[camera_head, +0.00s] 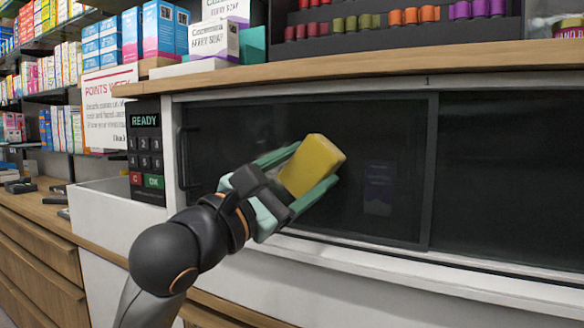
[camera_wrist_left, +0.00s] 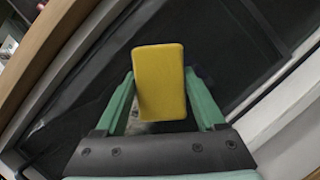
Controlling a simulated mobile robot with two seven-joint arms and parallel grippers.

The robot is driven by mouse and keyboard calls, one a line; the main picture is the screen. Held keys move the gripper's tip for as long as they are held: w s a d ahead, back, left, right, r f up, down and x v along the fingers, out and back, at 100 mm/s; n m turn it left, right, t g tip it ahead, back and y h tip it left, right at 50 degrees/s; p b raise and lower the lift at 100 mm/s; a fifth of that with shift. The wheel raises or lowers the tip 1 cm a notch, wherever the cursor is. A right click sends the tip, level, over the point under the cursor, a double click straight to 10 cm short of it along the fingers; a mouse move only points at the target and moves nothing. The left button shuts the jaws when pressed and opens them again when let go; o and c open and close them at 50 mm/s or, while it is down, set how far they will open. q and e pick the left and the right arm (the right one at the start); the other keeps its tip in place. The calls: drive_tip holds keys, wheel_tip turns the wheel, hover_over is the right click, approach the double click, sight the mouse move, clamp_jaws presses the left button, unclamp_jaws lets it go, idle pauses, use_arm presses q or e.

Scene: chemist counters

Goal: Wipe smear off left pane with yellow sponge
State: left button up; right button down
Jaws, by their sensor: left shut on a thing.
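My left gripper (camera_head: 305,172) is shut on the yellow sponge (camera_head: 314,165) and holds it tilted in front of the left pane (camera_head: 385,135). The sponge also shows in the left wrist view (camera_wrist_left: 160,82), between the green fingers of my left gripper (camera_wrist_left: 158,100). I cannot tell whether the sponge touches the dark glass. A greyish patch shows just below the sponge in the left wrist view; I cannot tell whether it is the smear. In the head view no smear stands out clearly on the pane. My right gripper is not in view.
A wooden counter top (camera_head: 370,72) overhangs the panes, with soap boxes (camera_head: 213,40) on it. A card terminal (camera_head: 146,150) stands left of the pane's handle. The right pane (camera_head: 510,170) is clear. A white ledge (camera_head: 430,277) runs below.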

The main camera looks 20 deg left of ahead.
sight(282, 170)
use_arm(q)
drive_tip(key=shift+d+f, duration=0.1)
drive_tip(key=shift+f, duration=0.05)
drive_tip(key=shift+w+a+b, duration=0.1)
drive_tip(key=shift+a+b, duration=0.4)
drive_tip(key=shift+a, duration=0.25)
drive_tip(key=shift+w+a+b, duration=0.15)
drive_tip(key=shift+a+b, duration=0.2)
drive_tip(key=shift+a, duration=0.9)
drive_tip(key=shift+w+a+b, duration=0.15)
drive_tip(key=shift+a+b, duration=0.4)
drive_tip(key=shift+a, duration=1.35)
drive_tip(key=shift+w+a+b, duration=0.1)
drive_tip(key=shift+a+b, duration=0.4)
drive_tip(key=shift+a, duration=1.35)
drive_tip(key=shift+s+d+p, duration=0.15)
drive_tip(key=shift+d+p, duration=0.2)
drive_tip(key=shift+d, duration=1.65)
drive_tip(key=shift+s+d+p, duration=0.1)
drive_tip(key=shift+d+p, duration=0.25)
drive_tip(key=shift+d, duration=1.6)
